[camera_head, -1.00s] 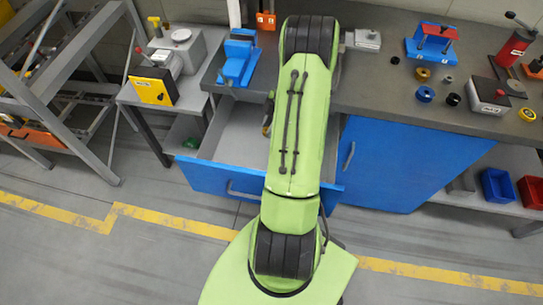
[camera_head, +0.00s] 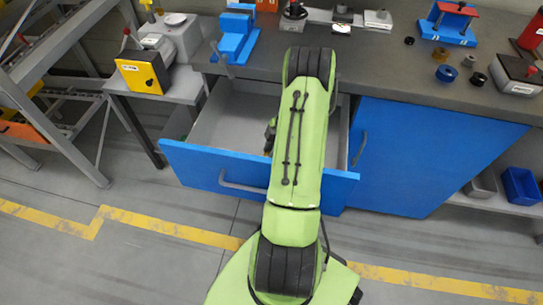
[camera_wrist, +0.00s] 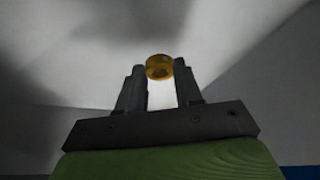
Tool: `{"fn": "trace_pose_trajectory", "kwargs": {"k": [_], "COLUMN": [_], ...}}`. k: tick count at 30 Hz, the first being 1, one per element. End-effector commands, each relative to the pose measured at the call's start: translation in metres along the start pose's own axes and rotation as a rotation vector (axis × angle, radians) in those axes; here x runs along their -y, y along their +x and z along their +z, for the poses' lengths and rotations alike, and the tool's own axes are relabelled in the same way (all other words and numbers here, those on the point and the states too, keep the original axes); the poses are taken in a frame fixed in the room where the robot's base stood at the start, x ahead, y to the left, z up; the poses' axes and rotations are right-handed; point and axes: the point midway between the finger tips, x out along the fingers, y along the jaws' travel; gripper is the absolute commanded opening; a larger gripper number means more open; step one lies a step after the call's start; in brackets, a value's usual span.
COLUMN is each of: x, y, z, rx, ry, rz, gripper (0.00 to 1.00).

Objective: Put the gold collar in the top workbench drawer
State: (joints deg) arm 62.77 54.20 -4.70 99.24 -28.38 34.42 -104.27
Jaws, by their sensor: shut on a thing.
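My gripper (camera_wrist: 160,90) is shut on the gold collar (camera_wrist: 159,67), which sits between its fingertips in the wrist view. Pale grey surfaces, seemingly the drawer's inside, lie beyond it. In the head view the top workbench drawer (camera_head: 215,168) is pulled open, with a blue front and a grey inside. My green arm reaches over the drawer front, and part of my gripper (camera_head: 270,137) shows over the open drawer beside the arm. The collar is hidden there. I cannot tell how far it is above the drawer floor.
The grey worktop (camera_head: 390,60) behind holds a blue vise (camera_head: 235,38), a blue press (camera_head: 448,22) and several small rings. A blue cabinet door (camera_head: 415,150) is shut to the right. A side table with a yellow-fronted box (camera_head: 140,77) and a shelf rack stand left.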

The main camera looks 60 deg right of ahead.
Motion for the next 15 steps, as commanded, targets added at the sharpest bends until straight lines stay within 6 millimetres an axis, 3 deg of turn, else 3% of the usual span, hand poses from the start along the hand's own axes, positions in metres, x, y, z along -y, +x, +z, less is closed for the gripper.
{"fn": "trace_pose_trajectory", "kwargs": {"k": [3, 12, 13, 15], "x": [0.0004, 0.0, 0.0001, 0.0001], "y": [0.0203, 0.0219, 0.0215, 0.0208], "z": [0.0081, 0.0088, 0.0087, 0.0084], "rx": [-0.001, 0.0, 0.0, 0.0], "ry": [0.0, -0.001, 0.0, 0.0], "rz": [-0.001, 0.0, 0.0, 0.0], "gripper": [0.04, 0.04, 0.38, 0.48]}}
